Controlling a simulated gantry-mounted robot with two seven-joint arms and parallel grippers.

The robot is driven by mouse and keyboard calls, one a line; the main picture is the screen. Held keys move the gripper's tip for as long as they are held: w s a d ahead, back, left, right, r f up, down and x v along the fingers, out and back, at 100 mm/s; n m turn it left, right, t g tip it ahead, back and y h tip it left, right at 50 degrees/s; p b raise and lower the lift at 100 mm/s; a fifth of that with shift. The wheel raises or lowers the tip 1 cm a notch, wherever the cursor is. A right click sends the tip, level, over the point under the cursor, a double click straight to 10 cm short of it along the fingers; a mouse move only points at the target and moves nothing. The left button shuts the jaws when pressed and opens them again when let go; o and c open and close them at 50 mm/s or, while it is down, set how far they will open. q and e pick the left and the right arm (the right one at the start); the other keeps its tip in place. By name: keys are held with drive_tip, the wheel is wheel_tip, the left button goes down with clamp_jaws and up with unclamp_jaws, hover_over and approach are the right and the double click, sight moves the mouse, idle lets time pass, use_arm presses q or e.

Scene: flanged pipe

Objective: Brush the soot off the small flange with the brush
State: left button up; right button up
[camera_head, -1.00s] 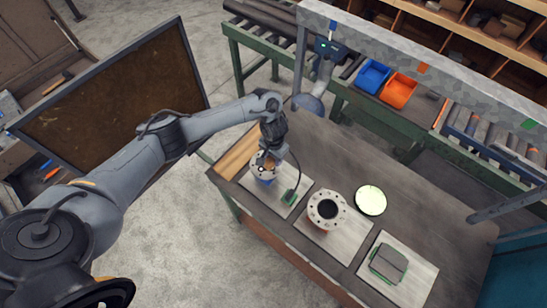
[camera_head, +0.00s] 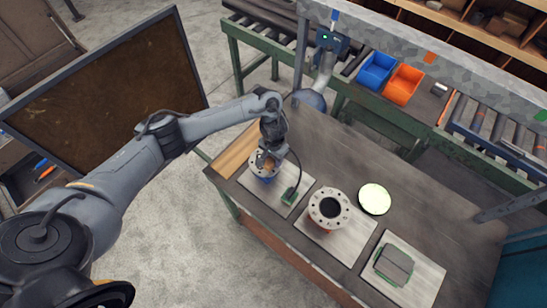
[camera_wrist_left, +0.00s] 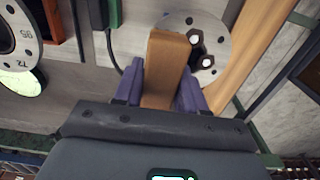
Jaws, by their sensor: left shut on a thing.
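The small flange (camera_head: 257,171) is a pale ring with bolt holes on the left mat. It also shows in the left wrist view (camera_wrist_left: 214,74), partly covered. My left gripper (camera_head: 266,160) is over this flange. In the left wrist view its purple fingers (camera_wrist_left: 160,88) are shut on the wooden handle of the brush (camera_wrist_left: 168,60). The brush end lies over the flange; its bristles are hidden, so I cannot tell whether they touch. Soot cannot be made out clearly. My right gripper is not in view.
A larger flange (camera_head: 343,221) stands on the middle mat. A green block (camera_head: 289,196) with a dark cable lies beside the small flange. A pale disc (camera_head: 375,199) and a grey-green block (camera_head: 393,264) are further right. Blue (camera_head: 376,71) and orange (camera_head: 403,85) bins stand behind.

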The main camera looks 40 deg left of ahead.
use_arm(q)
drive_tip(key=shift+f, duration=0.25)
drive_tip(key=shift+f, duration=0.35)
drive_tip(key=shift+f+b, duration=0.8)
drive_tip(key=shift+f, duration=0.55)
drive_tip(key=shift+f, duration=0.1)
drive_tip(key=shift+s+a, duration=0.1)
drive_tip(key=shift+a, duration=2.9)
